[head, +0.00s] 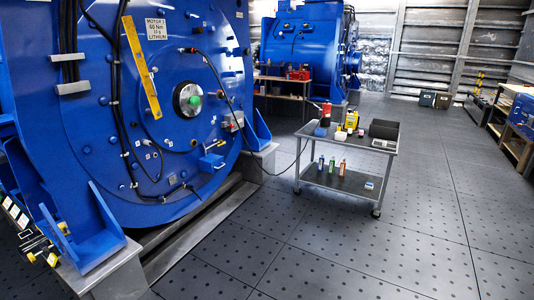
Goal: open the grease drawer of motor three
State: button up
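Motor three is the large blue round housing (110,165) filling the left of the head view. Its white label (168,29) reads "MOTOR 3", "60 Nm" and "LITHIUM", with a line between too small to read surely. A small blue box-like part (211,161) juts from the lower right of the motor's face and looks like a drawer. I cannot tell whether it is open or shut. A round hub with a green centre (188,99) sits above it. My gripper is not in view.
A grey two-shelf cart (338,184) with bottles, a red can and boxes stands right of the motor. A black cable (268,172) runs between them. Another blue motor (300,40) and a bench (283,95) are behind. The dark floor (330,250) in front is clear.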

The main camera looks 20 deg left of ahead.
aim_at(216, 165)
jog(key=i+j+u, duration=0.45)
jog(key=i+u, duration=0.15)
jog(key=i, duration=0.25)
jog(key=i+u, duration=0.25)
jog(key=i, duration=0.2)
jog(key=i+j, duration=0.1)
jog(key=i, duration=0.45)
jog(key=i+j+z, duration=0.1)
jog(key=i, duration=0.45)
jog(key=i+j, duration=0.15)
jog(key=i, duration=0.4)
jog(key=i+j+z, duration=0.1)
jog(key=i, duration=0.45)
jog(key=i+j+z, duration=0.2)
jog(key=i, duration=0.25)
jog(key=i+j+z, duration=0.25)
jog(key=i, duration=0.15)
